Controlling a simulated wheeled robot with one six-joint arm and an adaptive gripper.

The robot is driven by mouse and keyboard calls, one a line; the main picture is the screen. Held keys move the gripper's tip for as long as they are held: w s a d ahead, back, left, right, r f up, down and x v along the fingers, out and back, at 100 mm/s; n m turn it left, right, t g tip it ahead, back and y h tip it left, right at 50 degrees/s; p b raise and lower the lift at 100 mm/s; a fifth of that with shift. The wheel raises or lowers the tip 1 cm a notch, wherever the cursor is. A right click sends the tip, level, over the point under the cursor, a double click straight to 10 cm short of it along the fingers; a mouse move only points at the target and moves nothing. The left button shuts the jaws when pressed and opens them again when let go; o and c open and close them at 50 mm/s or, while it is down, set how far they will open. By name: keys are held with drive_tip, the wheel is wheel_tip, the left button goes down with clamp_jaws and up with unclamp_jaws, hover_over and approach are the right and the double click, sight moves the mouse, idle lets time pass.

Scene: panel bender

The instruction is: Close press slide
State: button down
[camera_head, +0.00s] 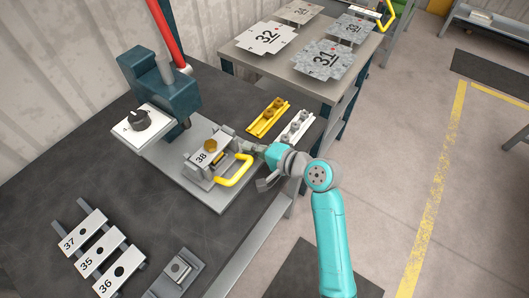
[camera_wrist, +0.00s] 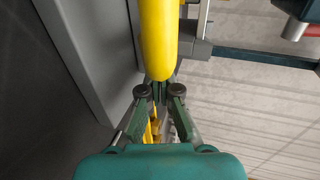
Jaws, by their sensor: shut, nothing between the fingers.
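The press slide (camera_head: 203,160) is a grey block marked 38 with a brass-coloured round part on top. It sits on the grey base plate (camera_head: 212,197), out in front of the teal press (camera_head: 163,85). Its yellow handle (camera_head: 236,174) loops out at the front right and also shows in the wrist view (camera_wrist: 158,40). My gripper (camera_head: 252,147) is shut and empty at the handle's far right side. In the wrist view my fingertips (camera_wrist: 158,92) are close to the handle, which partly covers them. I cannot tell whether they touch.
Plates marked 37, 35 and 36 (camera_head: 100,260) lie at the lower left of the dark bench. A yellow rail (camera_head: 267,118) and a white rail (camera_head: 295,128) lie behind my gripper. A side table (camera_head: 250,75) holds numbered sheets. A dial panel (camera_head: 140,127) stands by the press.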

drive_tip(key=shift+w+a, duration=0.6)
drive_tip(key=shift+a, duration=0.15)
drive_tip(key=w+a, duration=0.1)
drive_tip(key=a, duration=0.1)
drive_tip(key=w+a, duration=0.4)
drive_tip(key=shift+w+a, duration=0.15)
drive_tip(key=shift+a, duration=0.25)
drive_tip(key=shift+r, duration=0.1)
